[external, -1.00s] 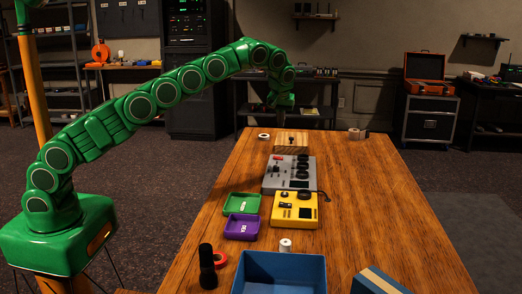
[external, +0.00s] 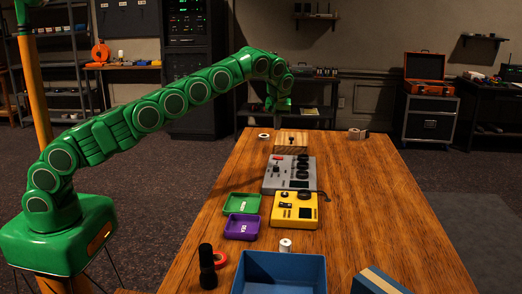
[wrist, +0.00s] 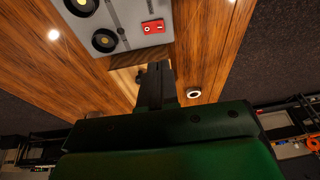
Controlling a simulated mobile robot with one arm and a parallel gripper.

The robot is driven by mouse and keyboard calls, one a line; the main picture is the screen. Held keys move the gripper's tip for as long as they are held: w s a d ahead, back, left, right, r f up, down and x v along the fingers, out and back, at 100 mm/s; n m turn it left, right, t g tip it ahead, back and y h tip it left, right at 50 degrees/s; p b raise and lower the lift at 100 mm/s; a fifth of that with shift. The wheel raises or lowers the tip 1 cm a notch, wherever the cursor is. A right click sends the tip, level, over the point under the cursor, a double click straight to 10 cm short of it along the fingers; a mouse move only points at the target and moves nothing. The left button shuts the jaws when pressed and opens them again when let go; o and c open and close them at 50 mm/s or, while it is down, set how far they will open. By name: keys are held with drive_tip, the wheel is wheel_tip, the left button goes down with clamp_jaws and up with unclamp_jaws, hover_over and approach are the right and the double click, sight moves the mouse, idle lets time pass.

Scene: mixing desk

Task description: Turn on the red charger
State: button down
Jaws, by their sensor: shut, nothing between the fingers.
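A red switch-like part (external: 277,158) sits on the far left of a grey device (external: 269,178) with black knobs. It is the only red part I see on the devices; I cannot tell if it is the charger. In the wrist view the red part (wrist: 152,27) has a small white mark, and the grey device (wrist: 130,15) fills the top. My gripper (wrist: 155,68) is shut and empty, apart from the red part. In the external view my gripper (external: 277,105) hangs near the table's far left edge.
A wooden block (external: 291,148) with a dark knob stands behind the grey device. A yellow device (external: 294,220), green tray (external: 230,209), purple tray (external: 233,236) and blue bin (external: 281,258) are nearer. White rolls (external: 264,136) stand at the far end. The table's right side is mostly clear.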

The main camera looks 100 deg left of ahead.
approach(274, 157)
drive_tip(key=x, duration=0.2)
drive_tip(key=a+x, duration=0.1)
drive_tip(key=x, duration=0.2)
drive_tip(key=shift+w+a, duration=0.15)
drive_tip(key=shift+f, duration=0.75)
drive_tip(key=shift+a+f, duration=0.1)
drive_tip(key=shift+f, duration=0.1)
drive_tip(key=shift+r, duration=0.1)
drive_tip(key=shift+w+r, duration=0.1)
drive_tip(key=shift+w, duration=0.5)
